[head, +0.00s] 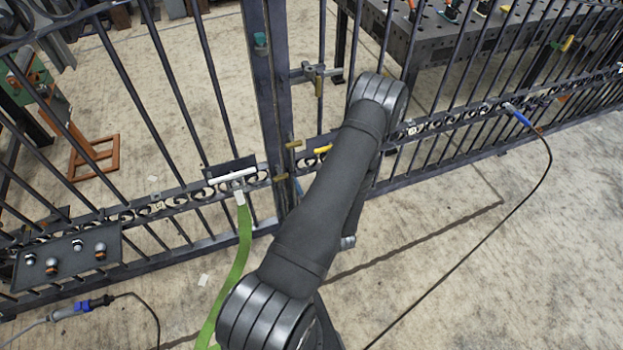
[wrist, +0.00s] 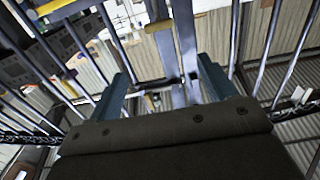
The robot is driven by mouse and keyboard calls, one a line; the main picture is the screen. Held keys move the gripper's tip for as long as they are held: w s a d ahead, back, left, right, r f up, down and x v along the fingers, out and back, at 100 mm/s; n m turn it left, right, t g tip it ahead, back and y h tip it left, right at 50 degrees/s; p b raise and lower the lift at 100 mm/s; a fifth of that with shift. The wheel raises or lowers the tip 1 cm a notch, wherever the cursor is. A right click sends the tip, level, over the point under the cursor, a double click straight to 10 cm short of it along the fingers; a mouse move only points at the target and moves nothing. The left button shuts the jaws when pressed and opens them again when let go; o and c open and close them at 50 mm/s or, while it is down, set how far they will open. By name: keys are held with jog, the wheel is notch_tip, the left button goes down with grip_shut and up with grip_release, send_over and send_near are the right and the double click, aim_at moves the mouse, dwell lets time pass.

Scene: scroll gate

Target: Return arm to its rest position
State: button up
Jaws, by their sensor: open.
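My gripper (wrist: 164,75) shows in the wrist view with its two teal fingers spread apart and nothing between them. Beyond the fingers are dark gate bars and a post. In the head view my dark arm rises from the bottom middle toward the scroll gate (head: 268,100), and its upper joint overlaps the bars right of the centre post. My gripper is hidden behind the arm in that view. Whether any part of the arm touches the gate cannot be told. A yellow handle (head: 322,149) sits on the gate just left of the arm.
A green strap (head: 231,270) hangs from a white-handled piece (head: 232,175) left of my arm. A plate with bolts (head: 70,262) is at lower left. A blue-ended cable (head: 517,115) runs down from the right gate. A workbench (head: 455,35) stands behind. The right floor is mostly clear.

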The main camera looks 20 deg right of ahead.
aim_at(293, 143)
jog(key=w, duration=1.7)
jog(key=shift+w, duration=0.25)
jog(key=shift+f, duration=0.1)
jog(key=s, duration=1.8)
jog(key=w, duration=1.8)
notch_tip(293, 143, down, 8)
jog(key=s+r, duration=0.1)
jog(key=s, duration=1.6)
jog(key=shift+n+g, duration=0.4)
jog(key=shift+g, duration=0.3)
jog(key=shift+w+d+r, duration=0.6)
jog(key=shift+w+r, duration=0.05)
jog(key=shift+r, duration=0.25)
jog(key=shift+w+d+r, duration=0.55)
jog(key=shift+w+r, duration=0.1)
jog(key=shift+r, duration=0.2)
